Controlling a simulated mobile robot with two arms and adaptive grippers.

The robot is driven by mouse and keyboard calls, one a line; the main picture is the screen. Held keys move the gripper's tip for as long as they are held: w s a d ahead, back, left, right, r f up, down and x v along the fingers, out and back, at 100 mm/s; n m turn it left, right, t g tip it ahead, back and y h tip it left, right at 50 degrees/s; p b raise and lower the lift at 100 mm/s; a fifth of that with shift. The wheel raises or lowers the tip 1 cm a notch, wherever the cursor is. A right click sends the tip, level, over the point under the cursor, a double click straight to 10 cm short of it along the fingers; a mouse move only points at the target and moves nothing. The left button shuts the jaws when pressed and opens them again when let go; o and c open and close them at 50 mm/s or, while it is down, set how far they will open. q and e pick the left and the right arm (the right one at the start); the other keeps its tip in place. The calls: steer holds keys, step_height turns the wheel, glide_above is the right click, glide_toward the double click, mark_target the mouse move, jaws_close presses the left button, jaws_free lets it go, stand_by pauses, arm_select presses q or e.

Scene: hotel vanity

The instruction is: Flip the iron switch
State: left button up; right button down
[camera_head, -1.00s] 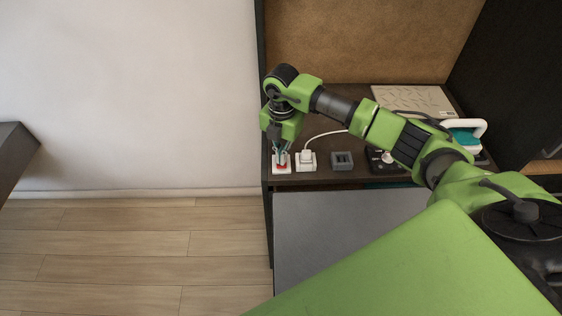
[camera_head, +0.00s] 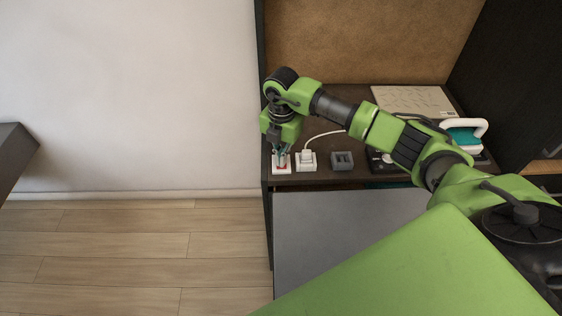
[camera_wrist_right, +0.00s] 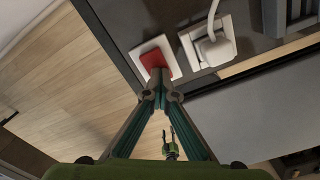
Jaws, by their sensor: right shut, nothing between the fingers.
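The iron switch (camera_head: 282,167) is a red rocker on a white square plate at the front left corner of the dark counter. In the right wrist view the red rocker (camera_wrist_right: 152,60) shows just beyond my fingertips. My right gripper (camera_head: 279,152) points down over the switch, shut and empty. In the wrist view its closed tips (camera_wrist_right: 161,91) are at the near edge of the rocker and partly cover it. I cannot tell if they touch it. My left gripper is not in the head view.
A white socket with a plug and cord (camera_head: 306,160) sits right beside the switch. A grey block (camera_head: 342,160) is further right. A white and teal iron (camera_head: 465,134) stands at the right behind my arm. A side panel (camera_head: 262,130) borders the counter at left.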

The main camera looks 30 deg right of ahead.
steer(key=shift+s+f, duration=0.1)
steer(key=shift+r+p, duration=0.75)
steer(key=shift+r, duration=0.1)
steer(key=shift+r+p, duration=1.75)
steer(key=shift+r, duration=0.9)
steer(key=shift+f, duration=0.1)
